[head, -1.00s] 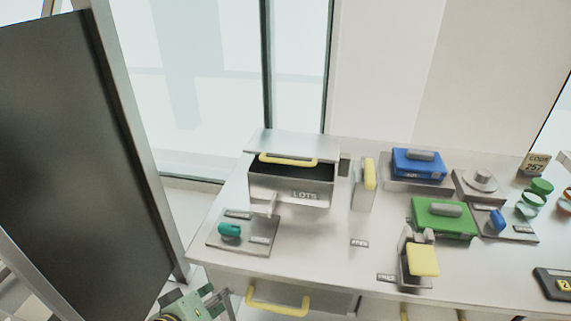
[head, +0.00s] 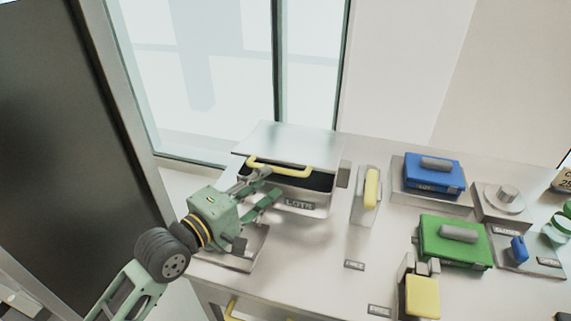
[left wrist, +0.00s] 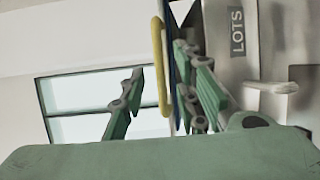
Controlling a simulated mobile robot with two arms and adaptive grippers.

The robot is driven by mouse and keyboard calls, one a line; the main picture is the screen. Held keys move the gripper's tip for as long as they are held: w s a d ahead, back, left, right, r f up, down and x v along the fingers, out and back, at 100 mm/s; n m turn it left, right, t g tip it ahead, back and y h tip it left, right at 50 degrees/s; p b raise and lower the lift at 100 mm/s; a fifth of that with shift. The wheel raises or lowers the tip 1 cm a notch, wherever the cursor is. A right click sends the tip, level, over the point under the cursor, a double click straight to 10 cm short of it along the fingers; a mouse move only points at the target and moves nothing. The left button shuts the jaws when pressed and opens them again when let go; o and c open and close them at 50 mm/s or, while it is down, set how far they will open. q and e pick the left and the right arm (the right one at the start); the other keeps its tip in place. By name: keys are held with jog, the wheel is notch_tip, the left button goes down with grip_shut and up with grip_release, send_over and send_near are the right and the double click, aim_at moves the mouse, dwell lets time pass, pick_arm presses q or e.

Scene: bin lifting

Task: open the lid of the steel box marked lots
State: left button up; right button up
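The steel box marked LOTS (head: 318,210) stands at the back left of the worktop. Its flat steel lid (head: 290,140) is partly raised, with a dark gap above the box's front wall. A yellow bar handle (head: 297,171) runs along the lid's front edge. My left gripper (head: 263,189) is in front of the box's left side, close to the handle, with its fingers apart. In the left wrist view the handle (left wrist: 157,60) shows between the spread fingers, and the marked box front (left wrist: 236,65) is at the right. I cannot tell whether a finger touches the handle. My right gripper is out of view.
A yellow-handled block (head: 369,192) stands just right of the box. Further right are a blue case (head: 433,184), a green case (head: 452,252) and a yellow block (head: 422,297). A window is behind.

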aim_at(277, 172)
pick_arm(q)
jog(key=x, duration=0.5)
jog(key=shift+p, duration=0.35)
jog(key=shift+w+d, duration=0.2)
jog(key=shift+w, duration=0.05)
jog(key=shift+d, duration=0.1)
grip_shut()
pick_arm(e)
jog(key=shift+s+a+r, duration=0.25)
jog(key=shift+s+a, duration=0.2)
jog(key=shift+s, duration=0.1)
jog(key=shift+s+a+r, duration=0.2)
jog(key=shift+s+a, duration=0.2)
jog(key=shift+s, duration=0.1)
pick_arm(q)
jog(key=shift+w, duration=0.1)
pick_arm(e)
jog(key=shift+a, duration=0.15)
